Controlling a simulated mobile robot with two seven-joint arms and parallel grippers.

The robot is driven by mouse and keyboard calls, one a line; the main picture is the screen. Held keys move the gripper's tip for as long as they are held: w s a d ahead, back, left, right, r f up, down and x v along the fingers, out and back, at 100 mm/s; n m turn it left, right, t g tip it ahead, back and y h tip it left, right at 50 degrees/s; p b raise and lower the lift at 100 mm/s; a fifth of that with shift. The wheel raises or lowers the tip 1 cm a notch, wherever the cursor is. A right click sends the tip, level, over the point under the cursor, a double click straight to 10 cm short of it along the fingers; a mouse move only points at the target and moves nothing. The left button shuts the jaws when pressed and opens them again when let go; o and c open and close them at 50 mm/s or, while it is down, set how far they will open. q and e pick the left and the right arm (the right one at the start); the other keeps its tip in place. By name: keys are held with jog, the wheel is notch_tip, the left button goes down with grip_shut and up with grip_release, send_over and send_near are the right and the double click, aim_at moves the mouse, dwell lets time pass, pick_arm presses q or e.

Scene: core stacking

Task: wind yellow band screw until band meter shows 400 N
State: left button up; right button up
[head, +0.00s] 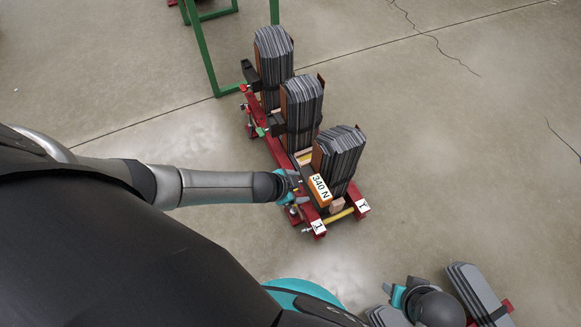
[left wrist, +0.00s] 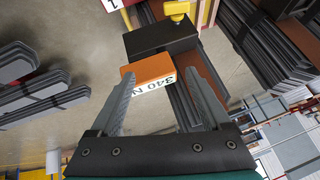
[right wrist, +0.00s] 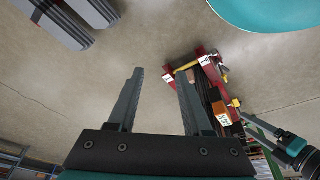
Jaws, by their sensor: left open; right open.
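The band meter is a small orange block (head: 318,190) with a white label reading 340 N. It sits by the nearest dark lamination stack (head: 339,150) on the red stand. My left gripper (head: 291,186) is open just left of it. In the left wrist view the meter (left wrist: 147,70) shows between or just beyond the open fingers (left wrist: 160,76); I cannot tell if they touch it. A yellow piece (left wrist: 178,9) at the top there may be the band screw; a black block lies before it. My right gripper (right wrist: 160,74) is open and empty, low in the head view (head: 398,296).
The red stand (head: 319,227) carries several dark stacks and has a yellow bar (head: 338,216) at its near end. Green frame legs (head: 203,50) stand behind.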

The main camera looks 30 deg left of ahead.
pick_arm(q)
jog(key=shift+o, duration=0.3)
jog(key=s+a+r+n+g+y, duration=0.1)
jog(key=s+a+y, duration=0.1)
jog(key=a, duration=0.3)
jog(key=shift+a+r+p, duration=0.25)
jog(key=shift+r+p, duration=0.1)
jog(key=shift+p, duration=0.1)
pick_arm(e)
notch_tip(320, 180, up, 9)
jog(key=w+t+b, duration=0.1)
jog(key=t+b, duration=0.1)
jog(key=b, duration=0.4)
pick_arm(q)
jog(key=b+x, duration=0.6)
jog(key=x, duration=0.9)
jog(key=shift+s+f, duration=0.25)
jog(key=shift+s, duration=0.05)
pick_arm(e)
jog(key=w+a+r+t+y, duration=0.3)
jog(key=w+a+t+y, duration=0.2)
jog(key=a+t, duration=0.5)
jog(key=shift+w+a+y, duration=0.15)
jog(key=shift+a+y, duration=0.25)
jog(key=shift+a, duration=0.15)
jog(key=shift+r, duration=0.15)
